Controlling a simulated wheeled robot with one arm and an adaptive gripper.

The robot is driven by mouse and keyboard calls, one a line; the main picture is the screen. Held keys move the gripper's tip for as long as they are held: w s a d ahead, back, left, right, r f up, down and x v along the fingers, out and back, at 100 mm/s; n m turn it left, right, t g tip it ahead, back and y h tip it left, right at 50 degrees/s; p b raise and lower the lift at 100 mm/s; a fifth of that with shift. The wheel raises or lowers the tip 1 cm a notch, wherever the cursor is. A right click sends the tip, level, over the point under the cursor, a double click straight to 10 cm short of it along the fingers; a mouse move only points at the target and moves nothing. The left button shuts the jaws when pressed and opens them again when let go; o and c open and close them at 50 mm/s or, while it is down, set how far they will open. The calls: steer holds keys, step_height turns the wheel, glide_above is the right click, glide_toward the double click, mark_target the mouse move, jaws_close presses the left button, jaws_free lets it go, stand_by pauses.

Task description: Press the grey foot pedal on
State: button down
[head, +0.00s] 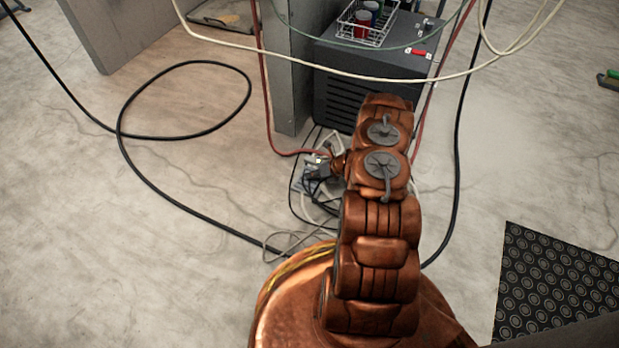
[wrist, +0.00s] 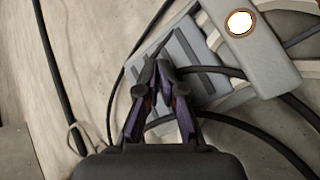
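The grey foot pedal (wrist: 182,50), a ribbed grey plate, lies on the floor in the middle of the wrist view. My gripper (wrist: 156,74) points at it with its two dark fingers drawn together at the tips, and nothing shows between them. The tips overlap the pedal's near left part in the picture; I cannot tell whether they touch it. In the head view my gripper (head: 318,171) is low among cables, left of my copper arm, and hides much of the pedal there.
A light grey block (wrist: 262,50) with a round white, orange-rimmed spot lies beside the pedal. Black mat (head: 555,285) at right. Left floor has a looped hose (head: 150,138).

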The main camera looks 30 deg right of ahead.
steer(key=shift+s+a+f, duration=0.1)
steer(key=shift+a+f, duration=0.05)
steer(key=shift+a, duration=0.05)
steer(key=shift+a+r, duration=0.1)
steer(key=shift+r, duration=0.15)
steer(key=shift+s, duration=0.1)
steer(key=shift+r, duration=0.1)
steer(key=shift+r+p, duration=1.35)
steer(key=shift+r, duration=1.7)
